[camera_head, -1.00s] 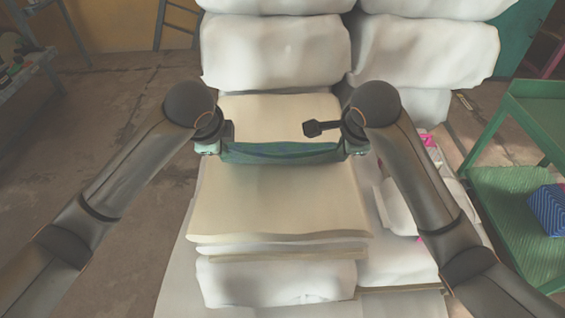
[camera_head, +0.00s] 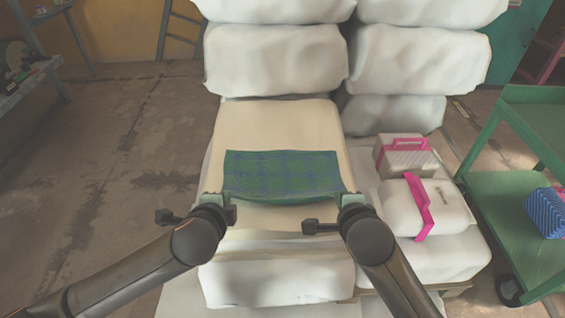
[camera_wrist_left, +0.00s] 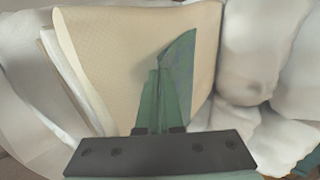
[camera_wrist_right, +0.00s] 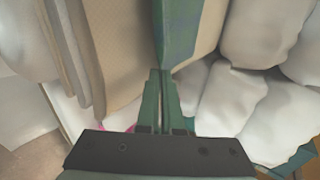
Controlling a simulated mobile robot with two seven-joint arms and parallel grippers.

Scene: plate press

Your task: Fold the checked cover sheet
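The green and blue checked cover sheet (camera_head: 283,172) is spread over the top of the cream stack (camera_head: 235,125), its near edge slightly lifted and curved. My left gripper (camera_head: 213,198) is shut on its near left corner; in the left wrist view the sheet (camera_wrist_left: 180,58) rises from between the fingertips (camera_wrist_left: 160,72). My right gripper (camera_head: 352,198) is at the near right corner; in the right wrist view its fingers (camera_wrist_right: 160,72) are close together on the sheet's edge (camera_wrist_right: 178,30). The parts between the fingers are hidden.
White padded bundles (camera_head: 275,60) rise behind the stack. To the right lie white packs with pink straps (camera_head: 422,205). A green cart (camera_head: 515,220) holding a blue striped box (camera_head: 547,212) stands at the far right. The floor at left is open.

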